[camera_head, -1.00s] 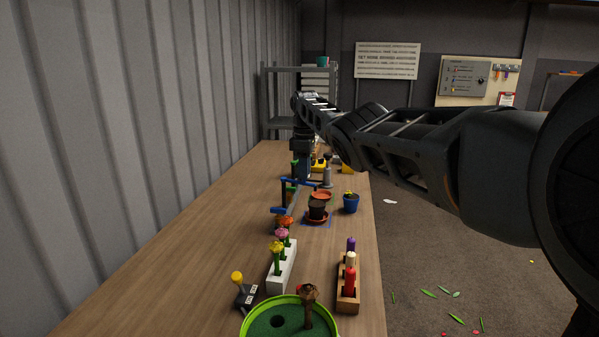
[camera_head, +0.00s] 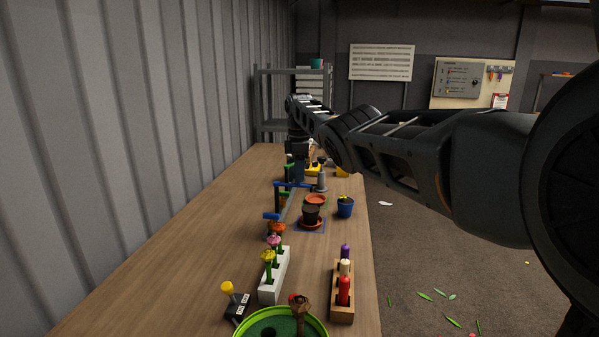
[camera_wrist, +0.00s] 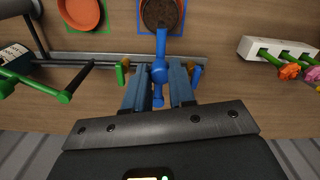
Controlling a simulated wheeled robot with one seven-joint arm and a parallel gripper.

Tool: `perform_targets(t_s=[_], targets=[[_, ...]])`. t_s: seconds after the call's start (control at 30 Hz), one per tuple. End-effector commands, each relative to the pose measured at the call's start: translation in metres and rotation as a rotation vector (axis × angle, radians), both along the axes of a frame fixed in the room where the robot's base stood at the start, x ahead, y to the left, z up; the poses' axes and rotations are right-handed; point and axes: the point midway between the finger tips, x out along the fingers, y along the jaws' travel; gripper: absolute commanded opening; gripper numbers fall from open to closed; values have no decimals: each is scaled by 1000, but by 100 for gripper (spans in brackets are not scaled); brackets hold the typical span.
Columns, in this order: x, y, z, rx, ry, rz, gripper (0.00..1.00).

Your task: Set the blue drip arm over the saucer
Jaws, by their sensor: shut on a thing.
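My gripper (camera_wrist: 160,90) is shut on the blue drip arm (camera_wrist: 159,70), with a finger on each side of it. In the wrist view the arm's tip points up the picture and overlaps the near edge of a dark, soil-filled pot (camera_wrist: 162,14). The pot stands on a terracotta saucer (camera_head: 302,222) inside a blue square outline. In the head view the blue arm (camera_head: 293,185) shows below my dark gripper (camera_head: 296,172), left of and beyond the pot. The head view does not show the fingertips clearly.
A metal rail (camera_wrist: 90,62) carries green and black arms at left in the wrist view. Another terracotta saucer (camera_head: 316,199) has a green outline. A blue pot (camera_head: 345,207), a white flower block (camera_head: 274,275) and a wooden candle block (camera_head: 343,305) stand nearby.

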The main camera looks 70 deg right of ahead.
Motion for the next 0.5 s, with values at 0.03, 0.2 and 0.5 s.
perform_targets(t_s=[0.03, 0.2, 0.5], targets=[[3, -1, 2, -6, -7, 3, 0], [2, -1, 2, -5, -5, 2, 40], [1, 0, 1, -3, -2, 0, 50]])
